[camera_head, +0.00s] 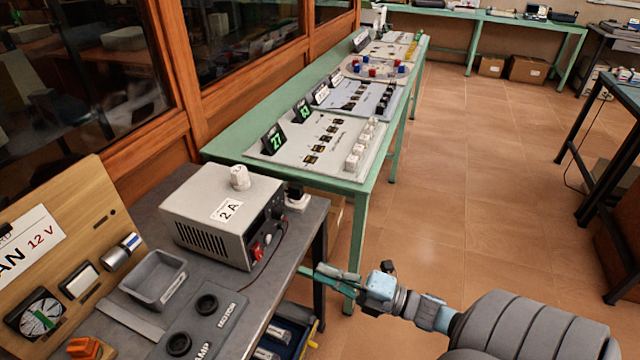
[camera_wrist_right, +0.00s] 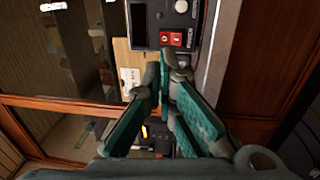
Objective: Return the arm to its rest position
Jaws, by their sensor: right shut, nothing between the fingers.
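My right arm comes in from the lower right in the head view. Its gripper (camera_head: 322,272) is beside the right edge of the grey bench (camera_head: 312,215), to the right of the grey power supply box (camera_head: 222,215). In the right wrist view the gripper's green fingers (camera_wrist_right: 165,62) come together at the tips, and I see nothing between them. The red switch of a device (camera_wrist_right: 171,39) shows just beyond the fingertips in that view. My left gripper is not in view.
A grey tray (camera_head: 154,279) and a wooden panel (camera_head: 62,262) are on the left. A blue bin (camera_head: 285,335) is below the bench edge. A long green table (camera_head: 357,193) runs behind. The tiled floor (camera_head: 480,180) on the right is open.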

